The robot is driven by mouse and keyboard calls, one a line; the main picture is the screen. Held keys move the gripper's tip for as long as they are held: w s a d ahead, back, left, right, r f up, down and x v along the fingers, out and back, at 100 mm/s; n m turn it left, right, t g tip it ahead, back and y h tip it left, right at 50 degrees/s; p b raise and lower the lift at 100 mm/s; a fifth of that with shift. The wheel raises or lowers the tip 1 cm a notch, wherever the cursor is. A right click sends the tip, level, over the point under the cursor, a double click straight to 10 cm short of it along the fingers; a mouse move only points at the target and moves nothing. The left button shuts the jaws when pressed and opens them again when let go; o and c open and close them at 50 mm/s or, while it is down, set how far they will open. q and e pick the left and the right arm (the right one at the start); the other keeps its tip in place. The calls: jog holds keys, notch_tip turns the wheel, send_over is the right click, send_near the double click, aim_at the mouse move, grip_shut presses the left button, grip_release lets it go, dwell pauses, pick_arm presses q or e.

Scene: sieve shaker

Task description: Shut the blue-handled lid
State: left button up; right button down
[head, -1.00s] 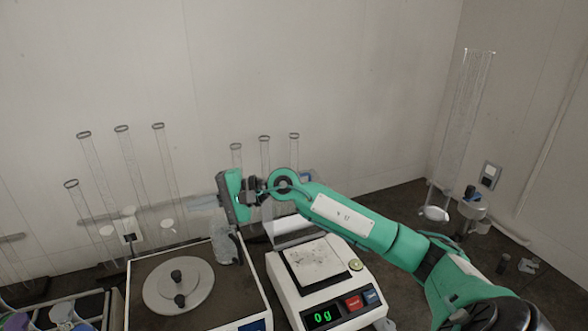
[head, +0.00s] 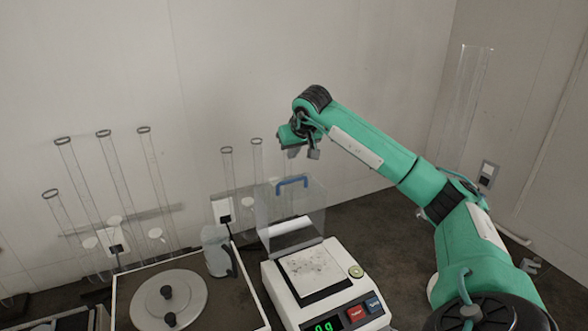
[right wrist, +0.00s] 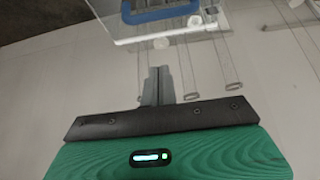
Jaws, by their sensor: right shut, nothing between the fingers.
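The clear lid (head: 262,205) with the blue handle (head: 292,182) stands raised at the back of the white balance (head: 290,308), behind its weighing pan (head: 315,270). The pan is uncovered. My right gripper (head: 302,152) is shut and empty, above the handle and apart from it in the head view. In the right wrist view, the shut fingers (right wrist: 158,85) point toward the blue handle (right wrist: 160,10), which is cut by the top edge. My left gripper is not in view.
A clear jug (head: 216,250) stands left of the balance. A box with a round grey lid (head: 190,297) stands at the lower left. Several glass tubes (head: 82,185) lean at the back wall. The dark bench right of the balance is mostly clear.

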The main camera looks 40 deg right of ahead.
aim_at(294, 189)
jog(key=p+x, duration=0.2)
jog(key=x, duration=0.4)
jog(key=shift+s+a+f, duration=0.1)
jog(key=shift+s+f, duration=0.05)
jog(key=shift+s, duration=0.1)
jog(key=shift+s+a+f+p, duration=0.1)
jog(key=shift+s+a+p, duration=0.2)
jog(key=shift+s, duration=0.35)
jog(key=shift+s+a+f+p, duration=0.1)
jog(key=shift+s+p, duration=0.3)
jog(key=shift+s, duration=0.3)
jog(key=shift+s+a+f, duration=0.1)
jog(key=shift+s+f, duration=0.05)
jog(key=shift+s, duration=0.05)
